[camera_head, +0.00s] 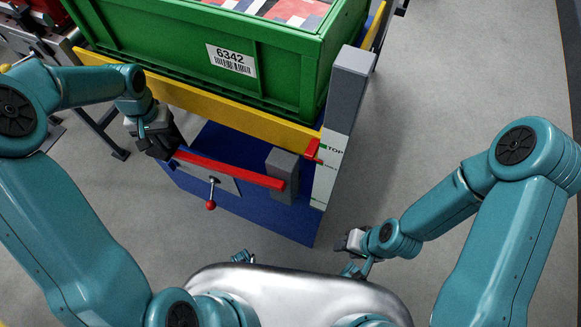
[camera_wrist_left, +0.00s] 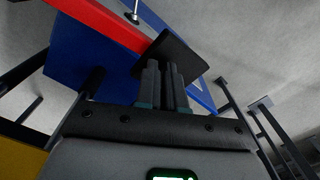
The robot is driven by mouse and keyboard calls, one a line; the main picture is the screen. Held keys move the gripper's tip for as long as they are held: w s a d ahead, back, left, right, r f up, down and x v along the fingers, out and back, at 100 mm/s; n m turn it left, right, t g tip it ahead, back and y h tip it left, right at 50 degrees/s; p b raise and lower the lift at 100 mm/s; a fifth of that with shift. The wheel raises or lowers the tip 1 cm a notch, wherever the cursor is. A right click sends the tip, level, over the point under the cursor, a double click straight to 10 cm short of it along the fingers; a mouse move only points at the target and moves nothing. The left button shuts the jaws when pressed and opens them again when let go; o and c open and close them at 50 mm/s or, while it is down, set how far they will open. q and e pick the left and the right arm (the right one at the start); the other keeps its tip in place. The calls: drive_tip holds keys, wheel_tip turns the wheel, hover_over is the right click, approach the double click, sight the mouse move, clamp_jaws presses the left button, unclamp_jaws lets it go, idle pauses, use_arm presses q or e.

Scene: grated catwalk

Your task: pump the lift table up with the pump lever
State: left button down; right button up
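The lift table has a yellow top (camera_head: 235,112) and a blue base (camera_head: 250,207). Its red pump lever (camera_head: 230,170) runs from a grey pivot block (camera_head: 283,174) on the right to a dark grip at the left. My left gripper (camera_head: 163,143) is at that left end. In the left wrist view, its fingers (camera_wrist_left: 164,82) are close together on the black grip (camera_wrist_left: 168,56). A red pointer (camera_head: 312,148) sits beside the TOP mark on the white scale (camera_head: 327,170). My right gripper (camera_head: 350,242) is away from the lever, low at the right; its opening is unclear.
A green crate (camera_head: 190,45) labelled 6342 stands on the yellow top, with red and grey contents. A small red-knobbed handle (camera_head: 211,204) hangs below the lever. Dark stands and rails (camera_head: 95,130) are at the left. Grey floor (camera_head: 440,110) at the right is clear.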

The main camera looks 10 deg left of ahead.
use_arm(q)
drive_tip(key=shift+s+f, duration=0.25)
drive_tip(key=shift+f, duration=0.85)
wheel_tip(320, 180, up, 24)
drive_tip(key=p, duration=1.7)
drive_tip(key=shift+w+a+f, duration=0.15)
drive_tip(key=shift+w+f, duration=0.05)
drive_tip(key=shift+w, duration=0.05)
use_arm(e)
wheel_tip(320, 180, up, 16)
drive_tip(key=shift+r, duration=0.15)
use_arm(q)
wheel_tip(320, 180, up, 5)
drive_tip(key=p, duration=0.4)
use_arm(e)
wheel_tip(320, 180, up, 4)
drive_tip(key=shift+f, duration=0.1)
use_arm(q)
drive_tip(key=shift+s, duration=0.15)
use_arm(e)
drive_tip(key=shift+s, duration=0.1)
